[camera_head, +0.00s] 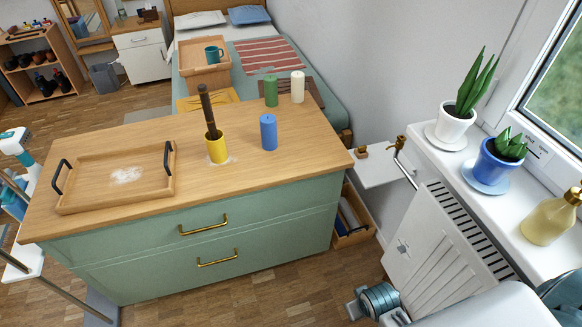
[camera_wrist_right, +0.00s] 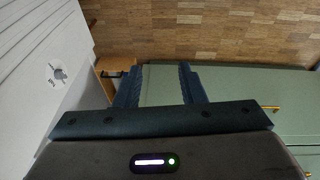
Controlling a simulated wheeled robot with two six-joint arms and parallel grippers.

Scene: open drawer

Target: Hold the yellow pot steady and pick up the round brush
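The yellow pot (camera_head: 217,150) stands upright on the wooden top of the green dresser (camera_head: 320,150). A dark brush (camera_head: 206,106) stands in it, handle up and leaning slightly left. Its lower end is hidden inside the pot. My right gripper (camera_wrist_right: 159,68) shows in the right wrist view, with its two dark fingers apart and nothing between them. It is low beside the green dresser, away from the pot and brush. My left gripper is not in view.
A wooden tray (camera_head: 85,206) with a white patch lies left of the pot. A blue candle (camera_head: 268,132) stands to its right, with green (camera_head: 271,91) and white (camera_head: 298,87) candles behind. A white radiator (camera_head: 435,245) and potted plants on the sill are at right.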

